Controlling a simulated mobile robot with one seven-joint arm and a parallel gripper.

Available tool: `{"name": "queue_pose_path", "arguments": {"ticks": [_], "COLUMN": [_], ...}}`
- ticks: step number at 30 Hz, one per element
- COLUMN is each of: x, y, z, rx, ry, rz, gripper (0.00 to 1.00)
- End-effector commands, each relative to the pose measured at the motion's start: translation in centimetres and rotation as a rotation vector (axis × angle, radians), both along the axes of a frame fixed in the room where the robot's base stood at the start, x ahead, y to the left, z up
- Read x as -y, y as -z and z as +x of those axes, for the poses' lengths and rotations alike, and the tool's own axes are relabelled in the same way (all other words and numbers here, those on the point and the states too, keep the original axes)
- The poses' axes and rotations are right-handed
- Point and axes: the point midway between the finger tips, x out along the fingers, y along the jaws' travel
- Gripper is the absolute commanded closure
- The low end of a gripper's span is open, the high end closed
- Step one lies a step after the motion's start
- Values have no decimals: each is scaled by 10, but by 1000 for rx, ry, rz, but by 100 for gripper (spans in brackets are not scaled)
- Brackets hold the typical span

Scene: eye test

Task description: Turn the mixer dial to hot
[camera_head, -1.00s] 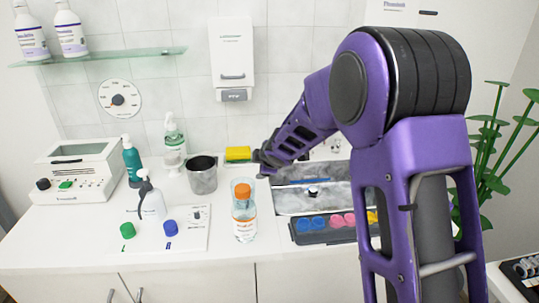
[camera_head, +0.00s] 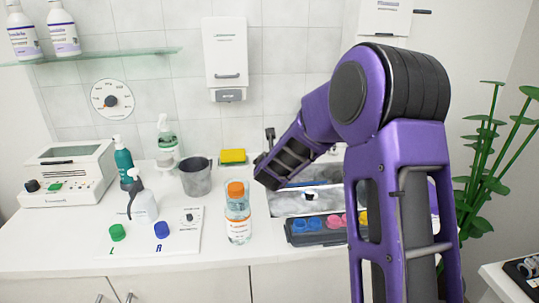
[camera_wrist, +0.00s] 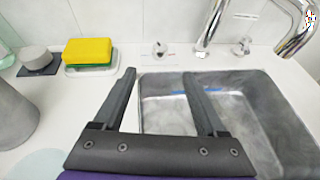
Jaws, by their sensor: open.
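A smaller black-knobbed dial (camera_head: 189,217) is on a white board on the counter. The lettering on both is too small to read, so I cannot tell which setting either points to. In the wrist view, my gripper (camera_wrist: 159,75) is open and empty, its two dark fingers apart over the sink's left edge. It is well to the right of the wall dial and touches neither dial. My gripper's tips are not clear in the head view.
The sink (camera_wrist: 275,125) has a chrome tap (camera_wrist: 212,22). A yellow sponge (camera_head: 232,156), a grey cup (camera_head: 196,178) and an orange-capped bottle (camera_head: 238,215) stand between arm and wall dial. Several bottles and a white machine (camera_head: 68,175) stand at the left.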

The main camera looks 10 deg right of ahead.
Motion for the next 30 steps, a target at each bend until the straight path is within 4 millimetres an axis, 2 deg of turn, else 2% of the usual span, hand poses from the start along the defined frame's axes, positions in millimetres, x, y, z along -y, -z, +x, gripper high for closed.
{"name": "queue_pose_path", "arguments": {"ticks": [5,21,30], "x": [4,20,24], "y": [11,51,63], "z": [23,119,149], "rx": [-3,-2,-2], "ry": [1,2,0], "rz": [2,3,4], "gripper": [26,26,26]}}
